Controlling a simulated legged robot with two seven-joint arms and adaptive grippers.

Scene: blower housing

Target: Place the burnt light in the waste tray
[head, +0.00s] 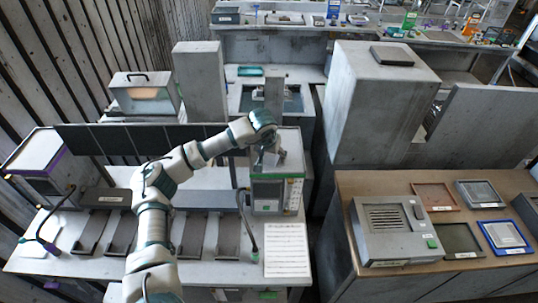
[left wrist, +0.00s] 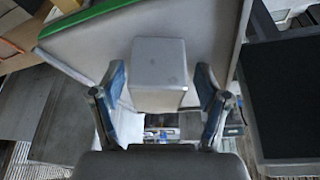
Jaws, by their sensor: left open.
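My left gripper (head: 272,157) is over the top of a grey instrument box with green trim (head: 277,190) in the head view. In the left wrist view the same gripper (left wrist: 160,76) is open, one finger on each side of a small pale grey block (left wrist: 160,62). I see gaps beside the block; its contact with the fingers cannot be told. I cannot tell whether this block is the burnt light. Several shallow trays lie on the right bench, among them a reddish-brown tray (head: 435,197) and a blue-rimmed tray (head: 504,236). None is clearly marked as the waste tray. My right gripper is not in view.
A paper sheet (head: 287,250) lies before the instrument box. Dark slotted plates (head: 192,238) lie along the left bench. Tall grey blocks (head: 375,105) stand behind.

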